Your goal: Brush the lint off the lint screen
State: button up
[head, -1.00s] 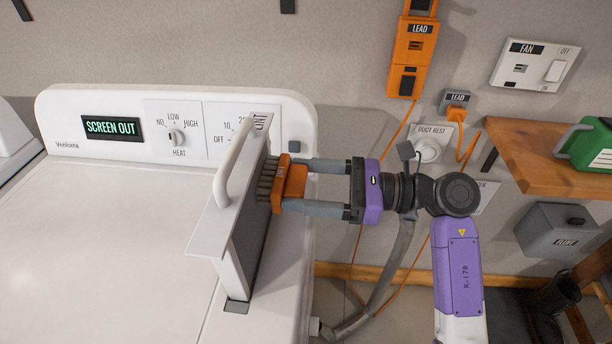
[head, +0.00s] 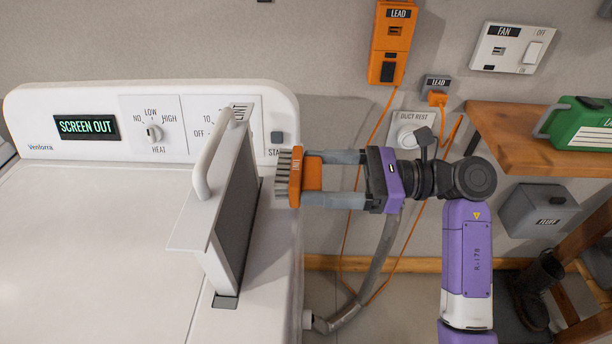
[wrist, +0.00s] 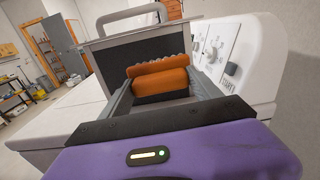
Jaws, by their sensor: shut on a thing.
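The lint screen (head: 236,218) stands upright, its lower end at a slot (head: 225,301) in the white dryer top. It has a pale frame with a handle (head: 208,160), and its dark mesh face is turned right, toward my gripper (head: 318,179). My gripper is shut on an orange brush (head: 296,180) with grey bristles pointing left at the mesh. A gap shows between bristles and screen. In the wrist view the brush (wrist: 158,82) is between my fingers, in front of the dark screen (wrist: 125,55). I cannot make out lint on the mesh.
The dryer (head: 90,250) panel display (head: 86,127) reads SCREEN OUT. An orange lead box (head: 390,45), fan switch (head: 507,48) and duct rest (head: 410,135) are on the wall. A wooden shelf (head: 520,150) and grey fluff box (head: 545,210) are right. A hose (head: 372,275) hangs below my arm.

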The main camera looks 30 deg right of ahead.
jog(key=shift+s+d, duration=0.15)
jog(key=shift+d, duration=0.05)
jog(key=shift+b+v, duration=0.35)
jog(key=shift+v, duration=1.1)
jog(key=shift+f, duration=0.1)
